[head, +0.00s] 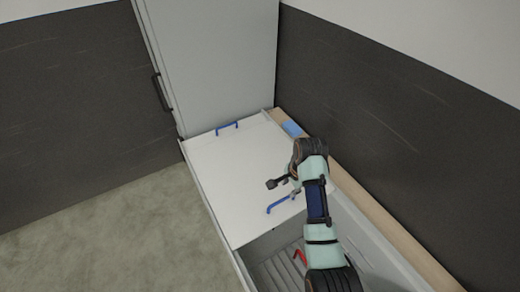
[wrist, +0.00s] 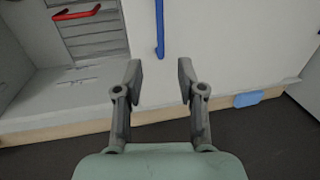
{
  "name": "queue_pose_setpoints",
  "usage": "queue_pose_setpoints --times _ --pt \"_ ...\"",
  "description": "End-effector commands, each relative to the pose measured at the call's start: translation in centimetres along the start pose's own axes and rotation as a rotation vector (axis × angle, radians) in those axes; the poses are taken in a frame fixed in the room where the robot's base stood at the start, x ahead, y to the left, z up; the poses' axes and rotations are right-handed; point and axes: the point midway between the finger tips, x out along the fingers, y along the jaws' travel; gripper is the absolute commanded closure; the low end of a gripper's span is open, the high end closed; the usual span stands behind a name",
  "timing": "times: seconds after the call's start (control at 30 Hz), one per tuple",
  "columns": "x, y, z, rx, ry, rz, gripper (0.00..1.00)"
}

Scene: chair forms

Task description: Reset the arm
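My gripper (wrist: 160,82) is open and empty in the wrist view, its two fingers apart with white panel surface behind them. In the head view my gripper (head: 279,188) is over the white panel (head: 225,165), close to a blue handle (head: 281,204). That blue handle also shows in the wrist view (wrist: 160,30), beyond the fingertips and between them in the picture. I cannot tell from the head view whether the gripper touches the handle.
A second blue handle (head: 227,128) is at the panel's far end. A red handle (head: 300,257) is by a grey ribbed area (head: 275,270). A blue block (head: 292,129) is on the wooden ledge (head: 372,222) along the dark wall. A grey cabinet (head: 220,70) stands behind; open floor lies left.

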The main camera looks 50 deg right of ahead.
Motion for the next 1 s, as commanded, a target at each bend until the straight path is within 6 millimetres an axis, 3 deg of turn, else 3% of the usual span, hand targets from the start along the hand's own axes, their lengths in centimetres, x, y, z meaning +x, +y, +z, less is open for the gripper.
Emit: queue_pose_setpoints --times 0.27,0.37,0.47,0.53,0.63,0.7,0.8,0.9,1.0 --pt "0.0 0.0 0.0 0.0 0.0 0.0 0.61" --pt "0.0 -0.7 1.8 -0.07 0.01 -0.028 0.61" --pt "-0.4 -2.3 7.2 -0.291 0.044 -0.118 0.61" --pt "-1.4 -3.1 13.0 -0.522 0.087 -0.216 0.61" --pt "-4.1 -2.6 21.7 -0.868 0.165 -0.375 0.61" --pt "-6.4 -1.3 26.9 -1.081 0.224 -0.484 0.61" --pt "-10.0 1.4 32.9 -1.334 0.312 -0.628 0.61" --pt "-13.7 4.7 37.3 -1.54 0.401 -0.764 0.61" --pt "-17.6 8.4 40.6 -1.709 0.497 -0.896 0.61"
